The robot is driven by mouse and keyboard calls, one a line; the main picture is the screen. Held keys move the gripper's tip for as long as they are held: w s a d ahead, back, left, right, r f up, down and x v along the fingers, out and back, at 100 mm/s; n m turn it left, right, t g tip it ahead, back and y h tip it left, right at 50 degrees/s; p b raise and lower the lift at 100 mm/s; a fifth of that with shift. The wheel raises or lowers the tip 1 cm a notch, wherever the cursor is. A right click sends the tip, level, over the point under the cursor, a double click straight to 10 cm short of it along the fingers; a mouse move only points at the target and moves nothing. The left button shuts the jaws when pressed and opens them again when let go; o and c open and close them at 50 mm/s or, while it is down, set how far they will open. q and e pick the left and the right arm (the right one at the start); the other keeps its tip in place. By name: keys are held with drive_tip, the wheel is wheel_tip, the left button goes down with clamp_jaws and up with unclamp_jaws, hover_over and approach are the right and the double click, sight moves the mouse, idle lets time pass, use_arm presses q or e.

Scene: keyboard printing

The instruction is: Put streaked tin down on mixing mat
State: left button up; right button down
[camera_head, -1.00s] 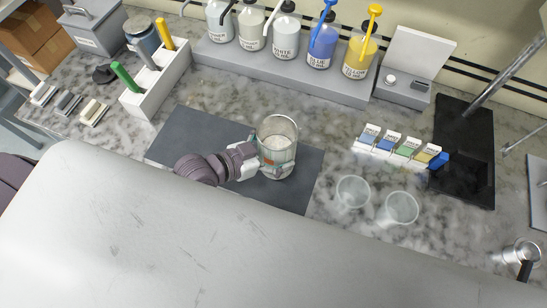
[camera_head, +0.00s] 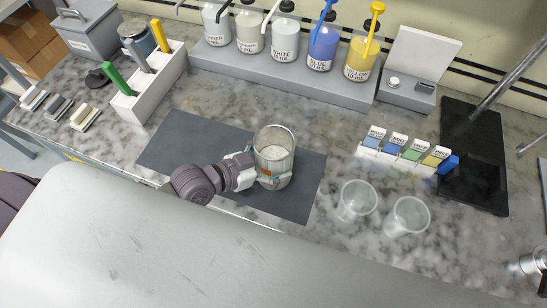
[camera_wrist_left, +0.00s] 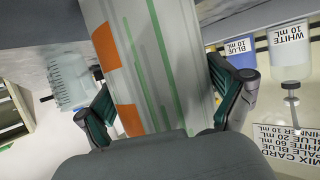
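The streaked tin (camera_head: 274,143) is a pale grey cylinder with an open top. In the left wrist view (camera_wrist_left: 150,60) it shows green streaks and orange patches. My left gripper (camera_head: 262,175) is around the tin from the left. In the wrist view its two dark fingers lie against either side of the tin. The tin stands upright over the right part of the dark grey mixing mat (camera_head: 190,135). I cannot tell whether its base touches the mat.
Two clear cups (camera_head: 357,200) (camera_head: 407,215) stand right of the mat. A row of small colour cards (camera_head: 410,155) is behind them. Pump bottles (camera_head: 285,45) line the back. A white holder (camera_head: 150,88) with coloured sticks stands back left. The mat's left part is clear.

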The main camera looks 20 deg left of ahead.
use_arm(q)
drive_tip(key=shift+o, duration=0.3)
drive_tip(key=shift+r, duration=0.2)
drive_tip(key=b+v, duration=0.1)
drive_tip(key=v, duration=0.9)
drive_tip(key=shift+s+f, duration=0.1)
drive_tip(key=shift+s, duration=0.05)
drive_tip(key=shift+v, duration=0.9)
